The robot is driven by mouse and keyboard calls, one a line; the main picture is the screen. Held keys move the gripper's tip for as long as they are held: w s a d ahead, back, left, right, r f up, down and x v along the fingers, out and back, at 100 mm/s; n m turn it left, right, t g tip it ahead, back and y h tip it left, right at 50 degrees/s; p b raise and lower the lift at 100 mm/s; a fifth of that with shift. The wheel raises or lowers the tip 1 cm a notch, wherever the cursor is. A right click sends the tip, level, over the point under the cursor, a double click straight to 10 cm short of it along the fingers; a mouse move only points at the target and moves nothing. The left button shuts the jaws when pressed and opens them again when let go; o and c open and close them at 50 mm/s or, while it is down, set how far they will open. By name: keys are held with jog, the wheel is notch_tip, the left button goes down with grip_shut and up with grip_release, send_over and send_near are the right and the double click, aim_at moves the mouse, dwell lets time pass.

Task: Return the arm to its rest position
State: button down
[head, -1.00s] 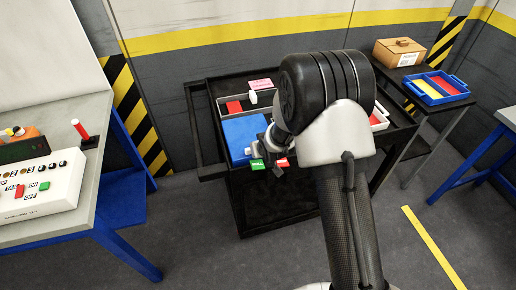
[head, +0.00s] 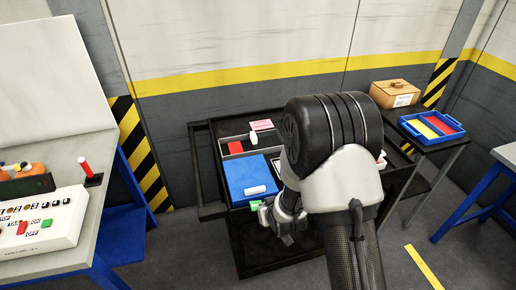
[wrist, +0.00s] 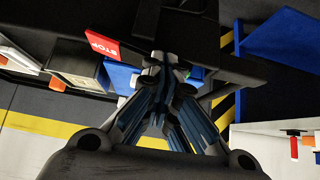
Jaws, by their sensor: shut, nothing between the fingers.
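My arm is folded in front of the black cart (head: 250,262) in the head view, its large elbow covering the cart's right part. My gripper (head: 287,238) hangs low by the cart's front edge, partly hidden by my wrist. In the wrist view my gripper (wrist: 166,62) has its fingers together, with nothing between them. A red STOP tag (wrist: 102,44) shows just left of the fingertips in that view, apart from them.
A panel table stands left. A side table with a blue tray (head: 432,140) and cardboard box (head: 394,94) stands right.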

jog(key=s+d+r+m+g+h, duration=0.1)
jog(key=s+d+r, duration=0.25)
jog(key=r, duration=0.65)
jog(key=s+d+r+h, duration=0.1)
jog(key=s+d+r, duration=0.25)
jog(key=r, duration=0.65)
jog(key=s+d+r+m+g, duration=0.1)
jog(key=s+r, duration=0.3)
jog(key=s, duration=0.7)
jog(key=s+d+r+g, duration=0.1)
jog(key=s+r, duration=0.4)
jog(key=s, duration=0.7)
jog(key=shift+d+r+m, duration=0.25)
jog(key=shift+d+m, duration=0.15)
jog(key=shift+d, duration=0.1)
jog(key=shift+s, duration=0.1)
